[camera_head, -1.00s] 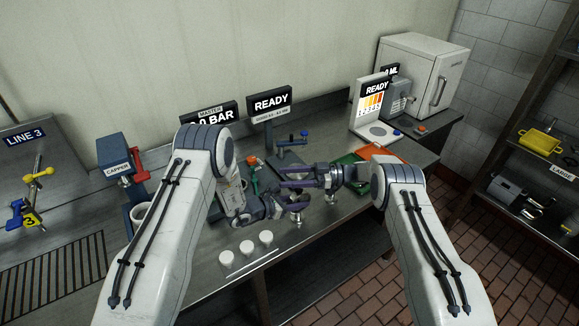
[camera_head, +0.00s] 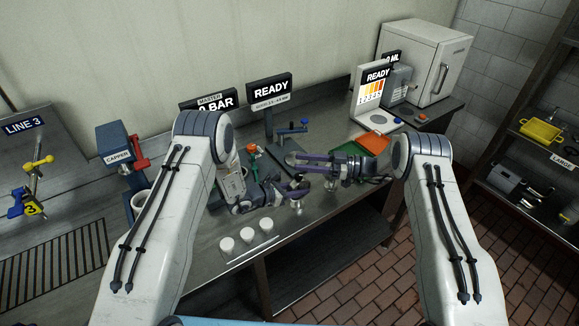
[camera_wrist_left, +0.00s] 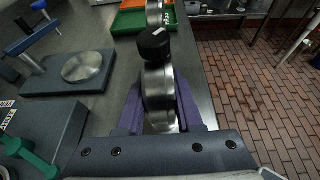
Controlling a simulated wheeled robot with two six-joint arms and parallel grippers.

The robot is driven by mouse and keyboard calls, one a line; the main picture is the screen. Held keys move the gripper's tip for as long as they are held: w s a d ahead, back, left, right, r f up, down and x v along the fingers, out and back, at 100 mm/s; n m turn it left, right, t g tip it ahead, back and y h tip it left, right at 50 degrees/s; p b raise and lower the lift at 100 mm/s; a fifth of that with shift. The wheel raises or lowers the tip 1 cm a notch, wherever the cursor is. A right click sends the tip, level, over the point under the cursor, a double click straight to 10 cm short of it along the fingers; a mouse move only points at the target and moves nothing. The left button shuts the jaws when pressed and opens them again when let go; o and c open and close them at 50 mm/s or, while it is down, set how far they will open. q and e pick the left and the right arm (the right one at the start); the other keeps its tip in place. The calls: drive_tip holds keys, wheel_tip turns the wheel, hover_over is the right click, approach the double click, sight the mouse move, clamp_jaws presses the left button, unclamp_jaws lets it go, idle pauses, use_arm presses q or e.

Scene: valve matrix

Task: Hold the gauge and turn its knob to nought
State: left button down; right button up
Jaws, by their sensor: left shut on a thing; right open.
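My left gripper (camera_head: 296,192) is shut on the gauge, low over the front part of the bench. In the left wrist view the gauge (camera_wrist_left: 158,95) is a round silver body seen edge-on between the purple fingers, with a black knob (camera_wrist_left: 154,43) bearing a white mark on its far side. The gauge's dial face is turned out of sight, so its reading cannot be told. My right gripper (camera_head: 294,163) is open, its long fingers reaching left just above and behind the left gripper in the head view. Whether it touches the knob cannot be told.
A READY sign (camera_head: 270,89) and a stand with a blue knob (camera_head: 291,130) are behind. Green and orange trays (camera_head: 372,143) lie to the right. A capper (camera_head: 118,155) stands left.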

sight(299, 177)
drive_tip(key=s+d+f+m+t+h, duration=0.1)
drive_tip(key=s+d+f+m+t, duration=0.15)
drive_tip(key=d+f+t, duration=0.3)
drive_tip(key=x, duration=1.1)
drive_tip(key=shift+f+m+g, duration=0.35)
drive_tip(key=shift+f+g, duration=0.1)
drive_tip(key=shift+f, duration=0.15)
clamp_jaws()
